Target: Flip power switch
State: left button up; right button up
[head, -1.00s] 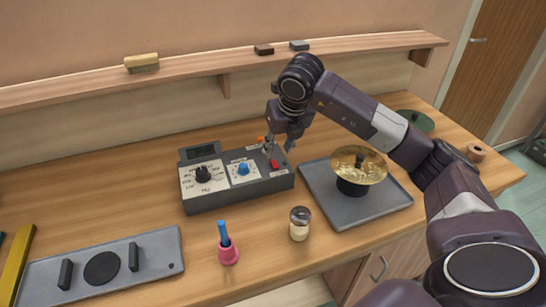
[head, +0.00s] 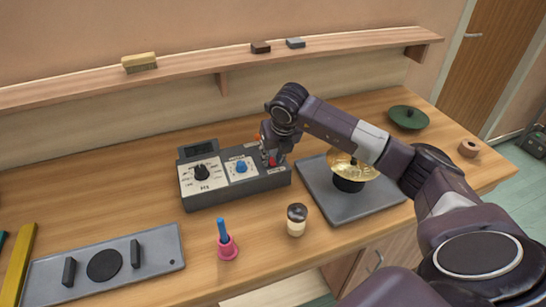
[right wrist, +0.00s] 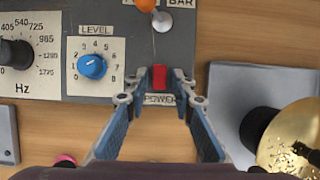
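The grey control box (head: 235,192) stands on the wooden bench with a black dial, a blue level knob (head: 240,167) and a display. Its red power switch (right wrist: 159,77) sits above the "POWER" label in the right wrist view; it also shows in the head view (head: 272,162). My right gripper (head: 269,158) is over the right end of the box. In the right wrist view its blue fingers (right wrist: 160,82) are open, one on each side of the switch, with small gaps visible. Whether a fingertip touches the box is unclear. My left gripper is out of view.
A grey tray with a brass cymbal (head: 345,162) on a black stand lies right of the box. A shaker (head: 297,220) and a pink holder (head: 228,248) stand in front. An orange knob (right wrist: 146,4) and a metal one sit near the switch.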

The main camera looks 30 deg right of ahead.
grip_shut()
jog(key=shift+w+r+g+p, duration=0.25)
jog(key=shift+g+p, duration=0.2)
jog(key=shift+g, duration=0.25)
jog(key=shift+w+d+f+g+y, duration=0.1)
jog(key=shift+w+g+y, duration=0.1)
jog(key=shift+g, duration=0.3)
jog(key=shift+w+g+y, duration=0.1)
jog(key=shift+g+y, duration=0.1)
jog(key=shift+g, duration=0.3)
jog(key=shift+o, duration=1.6)
grip_release()
